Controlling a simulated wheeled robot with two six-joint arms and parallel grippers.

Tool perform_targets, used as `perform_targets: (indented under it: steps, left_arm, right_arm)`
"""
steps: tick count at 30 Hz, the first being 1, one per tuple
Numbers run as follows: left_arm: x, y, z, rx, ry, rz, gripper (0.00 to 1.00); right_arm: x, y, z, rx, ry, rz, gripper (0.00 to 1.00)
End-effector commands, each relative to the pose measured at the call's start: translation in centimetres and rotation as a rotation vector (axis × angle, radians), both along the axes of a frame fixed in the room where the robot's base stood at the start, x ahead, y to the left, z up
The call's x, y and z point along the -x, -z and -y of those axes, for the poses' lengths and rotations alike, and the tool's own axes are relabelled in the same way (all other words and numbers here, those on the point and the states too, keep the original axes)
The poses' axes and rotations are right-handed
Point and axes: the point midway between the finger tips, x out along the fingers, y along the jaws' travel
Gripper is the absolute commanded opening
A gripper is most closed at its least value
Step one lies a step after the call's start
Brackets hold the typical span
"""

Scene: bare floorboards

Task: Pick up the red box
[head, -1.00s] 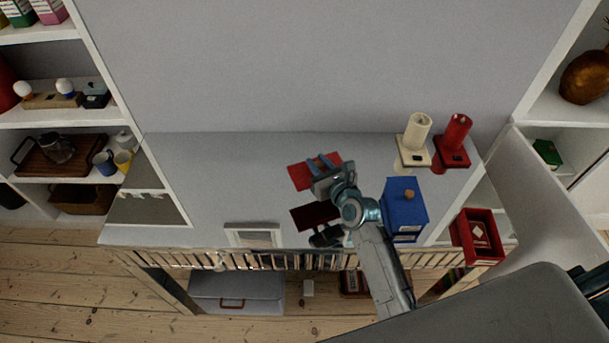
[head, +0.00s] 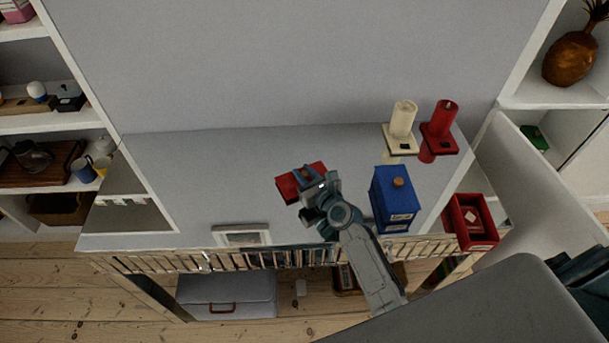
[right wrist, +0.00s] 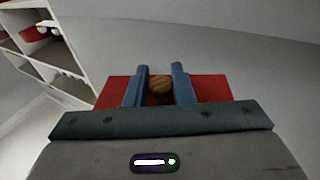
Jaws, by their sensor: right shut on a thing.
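The red box (head: 287,190) is at the middle of the grey glossy top, left of the blue box, partly hidden behind my right gripper. My right gripper (head: 312,183) is over it. In the right wrist view the gripper (right wrist: 160,82) has its two blue fingers on either side of a round wooden knob (right wrist: 160,85) on the red box (right wrist: 212,88). It is shut on this knob. I cannot tell whether the box touches the surface or is just above it. My left gripper is not in view.
A blue box (head: 398,205) with a wooden knob stands close to the right of my arm. A cream candle (head: 403,118) and a red candle (head: 444,117) stand behind it. A red bin (head: 472,222) is at the right. The top (head: 190,180) is clear on the left.

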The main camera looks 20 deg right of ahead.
Motion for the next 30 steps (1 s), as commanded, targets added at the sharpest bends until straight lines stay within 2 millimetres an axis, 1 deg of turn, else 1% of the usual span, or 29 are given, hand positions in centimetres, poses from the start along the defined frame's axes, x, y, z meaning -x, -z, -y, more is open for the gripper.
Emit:
perform_targets:
  steps: [3, 7, 8, 10, 11, 18, 22, 26, 30]
  left_arm:
    - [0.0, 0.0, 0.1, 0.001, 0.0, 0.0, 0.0]
    - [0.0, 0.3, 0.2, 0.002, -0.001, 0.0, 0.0]
    - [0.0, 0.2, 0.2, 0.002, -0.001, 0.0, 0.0]
    - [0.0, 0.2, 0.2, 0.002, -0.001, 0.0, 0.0]
    - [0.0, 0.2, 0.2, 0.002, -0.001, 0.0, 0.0]
    - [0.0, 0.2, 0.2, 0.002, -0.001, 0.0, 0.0]
    - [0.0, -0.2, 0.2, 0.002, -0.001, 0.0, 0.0]
    - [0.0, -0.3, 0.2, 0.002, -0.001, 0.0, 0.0]
    - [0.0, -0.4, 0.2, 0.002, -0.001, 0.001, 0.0]
  right_arm:
    - [0.0, -0.1, 0.0, 0.0, 0.0, 0.0, 0.0]
    - [0.0, 0.4, 0.0, 0.0, 0.0, 0.0, 0.0]
    - [0.0, 0.3, 0.0, 0.0, 0.0, 0.0, 0.28]
    - [0.0, 0.2, 0.0, 0.0, 0.0, 0.0, 0.42]
    - [0.0, 0.2, 0.0, 0.0, 0.0, 0.0, 0.44]
    - [0.0, 0.2, 0.0, 0.0, 0.0, 0.0, 0.44]
    - [0.2, -0.2, 0.1, 0.001, 0.0, -0.001, 0.44]
    - [2.1, -0.3, 0.5, 0.002, 0.0, -0.003, 0.44]
    - [5.1, -0.8, 1.1, 0.003, 0.0, -0.001, 0.44]
